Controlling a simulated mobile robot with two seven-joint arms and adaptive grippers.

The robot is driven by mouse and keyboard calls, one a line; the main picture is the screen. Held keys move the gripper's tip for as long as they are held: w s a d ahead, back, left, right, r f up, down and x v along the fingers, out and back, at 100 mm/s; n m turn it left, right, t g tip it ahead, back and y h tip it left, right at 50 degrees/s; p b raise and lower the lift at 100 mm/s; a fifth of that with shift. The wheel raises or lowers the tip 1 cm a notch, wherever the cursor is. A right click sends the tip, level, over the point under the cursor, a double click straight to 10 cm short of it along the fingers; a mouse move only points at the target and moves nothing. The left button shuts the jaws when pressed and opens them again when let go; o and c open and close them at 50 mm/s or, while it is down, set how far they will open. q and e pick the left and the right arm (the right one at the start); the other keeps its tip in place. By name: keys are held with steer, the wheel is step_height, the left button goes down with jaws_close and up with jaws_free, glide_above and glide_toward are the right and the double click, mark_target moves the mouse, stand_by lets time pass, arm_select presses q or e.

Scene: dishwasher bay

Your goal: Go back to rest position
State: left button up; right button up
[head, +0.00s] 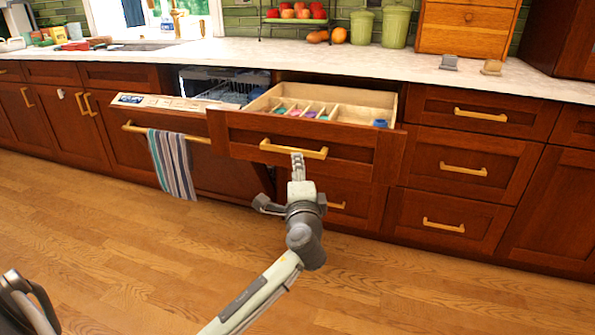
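One arm reaches in from the bottom of the head view; I take it as my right arm, as another part of mine shows farther left. Its gripper (298,165) points at the open drawer's front, with its fingertips just below the brass handle (294,149). The fingers look narrow from here; I cannot tell if they are parted or touch the handle. At the bottom left corner, a dark curved part, likely my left gripper (30,305), is cut off by the frame edge and hangs over the floor. Its fingers are not clear.
The wooden drawer (225,135) is pulled out and holds colourful utensils in compartments. Left of it, the dishwasher door (150,103) is partly open, with a striped towel (172,163) on its handle. Open wood floor (120,240) lies in front. The counter (400,65) runs behind.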

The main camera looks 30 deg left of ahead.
stand_by(0.4)
arm_select(q)
steer(key=s+d+f+n+g+h, duration=0.15)
steer(key=s+f, duration=0.25)
steer(key=f, duration=0.4)
steer(key=s+f+n+g+h, duration=0.1)
steer(key=s+f+g+h, duration=0.2)
steer(key=f, duration=0.5)
steer(key=s+f+n+g, duration=0.2)
steer(key=s+f, duration=0.3)
steer(key=f, duration=0.3)
steer(key=s+d+f+n+g+h, duration=0.2)
steer(key=s+d+f, duration=0.1)
steer(key=s+f, duration=0.4)
steer(key=s+d+f+n+g+h, duration=0.2)
steer(key=s+f, duration=0.4)
steer(key=s, duration=0.4)
steer(key=shift+s+d+f+n+g+h, duration=0.35)
steer(key=shift+d+f+g, duration=0.1)
steer(key=shift+d, duration=0.5)
steer(key=shift+a+r, duration=0.1)
